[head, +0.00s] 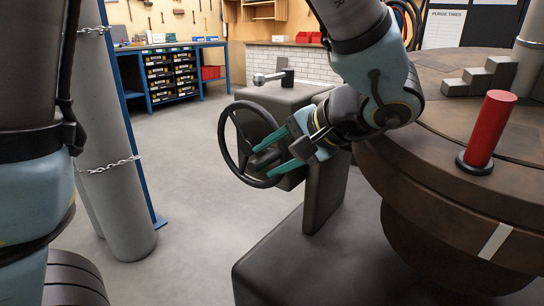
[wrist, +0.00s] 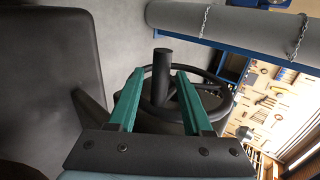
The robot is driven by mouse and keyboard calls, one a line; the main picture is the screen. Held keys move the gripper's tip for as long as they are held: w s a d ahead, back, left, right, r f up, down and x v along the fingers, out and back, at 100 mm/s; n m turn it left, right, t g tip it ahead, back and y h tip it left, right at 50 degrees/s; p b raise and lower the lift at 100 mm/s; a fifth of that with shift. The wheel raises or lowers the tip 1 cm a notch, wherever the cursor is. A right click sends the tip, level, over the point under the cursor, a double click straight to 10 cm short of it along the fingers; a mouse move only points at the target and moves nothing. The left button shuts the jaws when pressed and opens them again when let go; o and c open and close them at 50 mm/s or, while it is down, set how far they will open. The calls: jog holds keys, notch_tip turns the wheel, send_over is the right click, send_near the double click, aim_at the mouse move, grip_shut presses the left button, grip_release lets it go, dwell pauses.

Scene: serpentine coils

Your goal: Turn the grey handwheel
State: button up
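The handwheel (head: 222,137) is dark grey, nearly black, with a round rim and spokes. It stands upright on the side of a grey block, left of the centre in the head view. Its rim also shows behind the fingers in the wrist view (wrist: 232,101). A short dark cylindrical handle (wrist: 162,62) sticks out from the wheel. My gripper (head: 266,158) has two green fingers, spread apart, one on each side of the handle. In the wrist view, gaps show between the handle and both fingers (wrist: 160,80). Part of the wheel is hidden behind my gripper.
A grey block with a metal lever (head: 270,77) stands behind the wheel. A large brown round table (head: 400,165) with a red cylinder (head: 491,128) is at right. A grey gas cylinder with chains (head: 118,190) stands at left. Floor left of the wheel is clear.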

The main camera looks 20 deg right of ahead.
jog(key=shift+o, duration=0.4)
jog(key=shift+r, duration=0.15)
notch_tip(320, 180, up, 10)
jog(key=p, duration=0.1)
jog(key=shift+p, duration=0.35)
